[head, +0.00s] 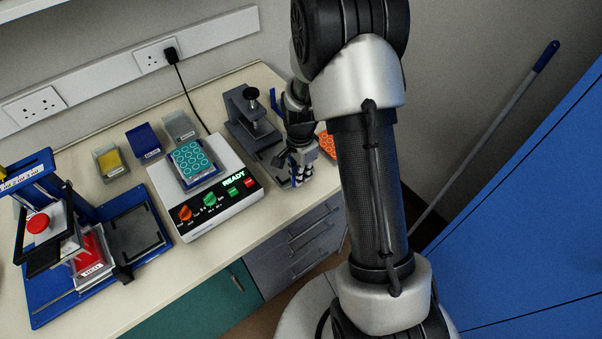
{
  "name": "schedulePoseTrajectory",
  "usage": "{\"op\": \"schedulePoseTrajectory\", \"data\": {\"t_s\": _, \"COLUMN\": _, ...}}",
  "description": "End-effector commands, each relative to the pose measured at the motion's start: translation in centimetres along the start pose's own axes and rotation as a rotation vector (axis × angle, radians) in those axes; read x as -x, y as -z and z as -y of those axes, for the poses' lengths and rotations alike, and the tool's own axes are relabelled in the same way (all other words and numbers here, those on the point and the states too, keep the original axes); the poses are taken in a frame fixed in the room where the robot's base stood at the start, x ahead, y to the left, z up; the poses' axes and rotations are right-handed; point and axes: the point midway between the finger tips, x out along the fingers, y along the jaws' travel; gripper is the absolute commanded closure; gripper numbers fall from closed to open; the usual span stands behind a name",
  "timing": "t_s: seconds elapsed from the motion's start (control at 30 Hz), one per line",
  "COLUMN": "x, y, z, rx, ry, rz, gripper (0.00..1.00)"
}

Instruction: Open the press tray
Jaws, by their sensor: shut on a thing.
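A dark grey press (247,112) with a black knob on top stands at the back right of the bench, in the head view. Its low grey tray (273,157) reaches forward toward the bench's front edge. My gripper (299,176) points down at the front end of this tray and is shut on it. The arm and gripper hide part of the tray's right side, and the exact grip point is too small to make out.
A white machine (212,211) reading READY carries a teal well plate (192,160) left of the press. An orange plate (327,144) sits partly hidden behind my gripper. A blue-framed stand (75,270) is at far left. Blue cabinet (530,220) stands right.

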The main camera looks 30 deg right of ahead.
Motion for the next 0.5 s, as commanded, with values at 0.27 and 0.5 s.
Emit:
{"op": "schedulePoseTrajectory", "data": {"t_s": 0.27, "x": -0.01, "y": -0.02, "z": 0.07, "rx": 0.000, "ry": 0.002, "rz": 0.000, "gripper": 0.83}}
{"op": "schedulePoseTrajectory", "data": {"t_s": 0.5, "x": 0.07, "y": -0.01, "z": 0.10, "rx": 0.000, "ry": 0.003, "rz": 0.000, "gripper": 0.83}}
